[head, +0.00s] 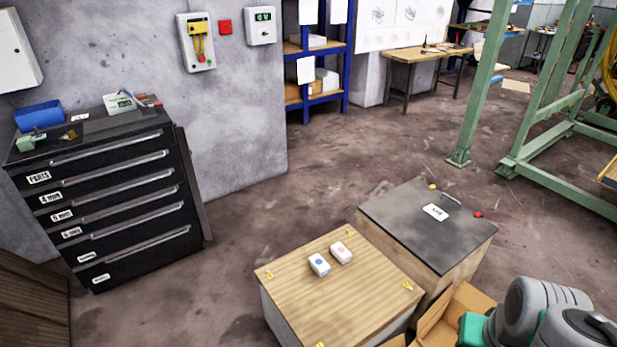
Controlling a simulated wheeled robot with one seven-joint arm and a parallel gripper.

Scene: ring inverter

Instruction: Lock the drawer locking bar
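A black drawer cabinet (120,215) stands against the wall at the left in the head view. It has several stacked drawers with long pale handles and white labels, the top one reading PARTS. All the drawers look closed. A dark upright bar (194,190) runs along the cabinet's right side, apart from the drawer fronts. It looks like the locking bar, swung to the side; its latch details are too small to tell. My gripper is not in view; only grey and teal links of my arm show at the lower right, far from the cabinet.
A wood-topped box (335,300) with two small white blocks, a dark-topped box (430,215) and an open carton (445,318) stand at front centre and right. Bare floor (235,240) lies before the cabinet. A brown slatted object (35,305) is at lower left.

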